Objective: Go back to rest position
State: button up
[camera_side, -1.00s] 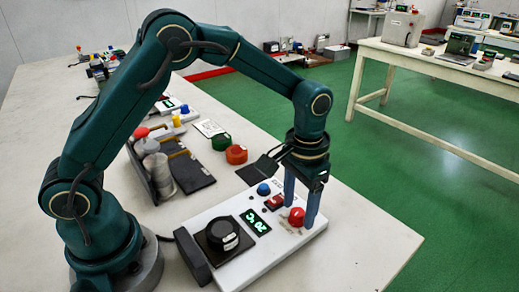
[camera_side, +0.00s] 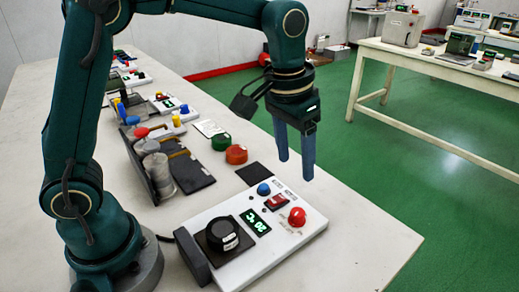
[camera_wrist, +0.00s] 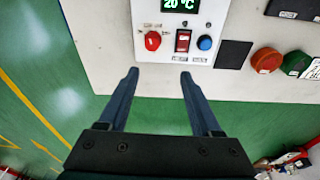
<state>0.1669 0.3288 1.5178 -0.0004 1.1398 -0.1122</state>
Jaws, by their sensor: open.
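My gripper (camera_side: 294,160) hangs above and behind the white control box (camera_side: 205,220), clear of it. Its two blue-grey fingers are apart with nothing between them. In the wrist view my gripper (camera_wrist: 158,75) is also open and empty. The box carries a red knob (camera_side: 297,217), a red rocker switch (camera_side: 277,202), a blue button (camera_side: 263,189), a black dial (camera_side: 223,235) and a lit green display (camera_side: 256,222). In the wrist view the display (camera_wrist: 181,5) reads 20 °C.
Green (camera_side: 221,141) and orange (camera_side: 236,154) round pieces lie on the white table beyond the box. A dark square pad (camera_side: 254,174) lies beside the box. A rack with grey cylinders (camera_side: 158,170) stands to the left. Green floor lies past the table's right edge.

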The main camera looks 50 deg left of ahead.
jog(key=s+a+r+t, duration=0.35)
jog(key=s+r, duration=0.25)
jog(key=s, duration=0.2)
jog(key=s+a+f, duration=0.1)
jog(key=s+f, duration=0.3)
jog(key=s, duration=0.3)
jog(key=shift+a+f+n, duration=0.25)
jog(key=shift+a+n, duration=0.05)
jog(key=shift+a, duration=0.1)
